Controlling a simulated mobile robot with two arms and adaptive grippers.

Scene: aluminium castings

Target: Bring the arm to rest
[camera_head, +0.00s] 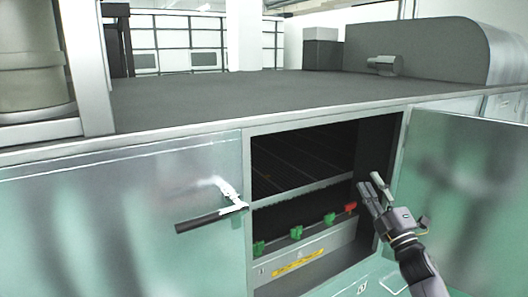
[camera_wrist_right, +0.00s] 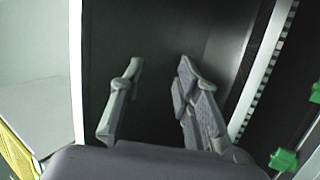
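My right gripper (camera_head: 371,190) is in front of the right side of an open cabinet compartment, near the inner edge of the open right door (camera_head: 465,190). In the right wrist view my right gripper (camera_wrist_right: 158,75) has its two fingers apart, with nothing between them. Behind the fingers is a dark panel. My left gripper is not in view.
Inside the compartment is a rail with several green switches (camera_head: 297,232) and one red switch (camera_head: 350,207). The left door (camera_head: 120,230) is closed and has a dark handle (camera_head: 211,219). The grey top (camera_head: 230,95) carries a rounded housing (camera_head: 430,50).

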